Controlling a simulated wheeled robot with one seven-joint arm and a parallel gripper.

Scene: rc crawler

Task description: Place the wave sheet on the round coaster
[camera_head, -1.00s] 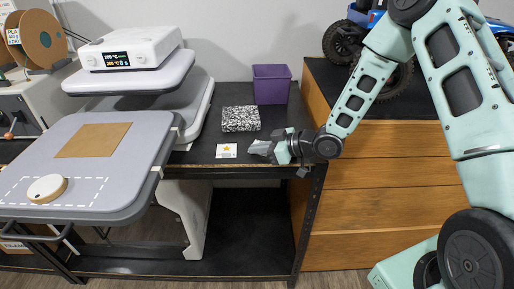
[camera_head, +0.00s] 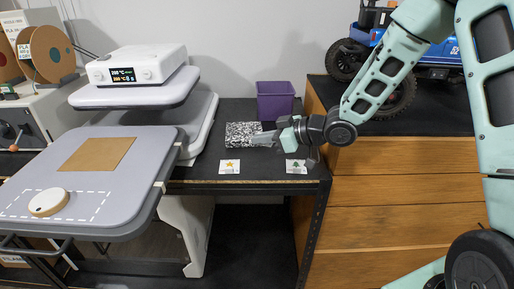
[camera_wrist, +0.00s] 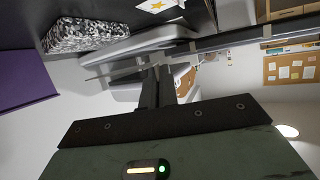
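The round coaster (camera_head: 48,202), white with a tan edge, lies flat at the front left of the grey press bed in the head view, inside a dashed white outline. My gripper (camera_head: 281,134) is above the dark bench, far to the right of the coaster. It appears shut on a thin pale grey sheet (camera_head: 262,139), which sticks out to the left. In the wrist view the dark fingers (camera_wrist: 156,72) are close together and the sheet (camera_wrist: 112,72) shows nearly edge-on. Its printed face is not visible, so I cannot read a wave on it.
A star card (camera_head: 229,167) and a tree card (camera_head: 296,166) lie on the bench front. A speckled block (camera_head: 243,134) and purple bin (camera_head: 275,100) stand behind. The press's raised upper plate (camera_head: 133,97) overhangs the back of the bed. A tan square (camera_head: 97,154) lies on the bed.

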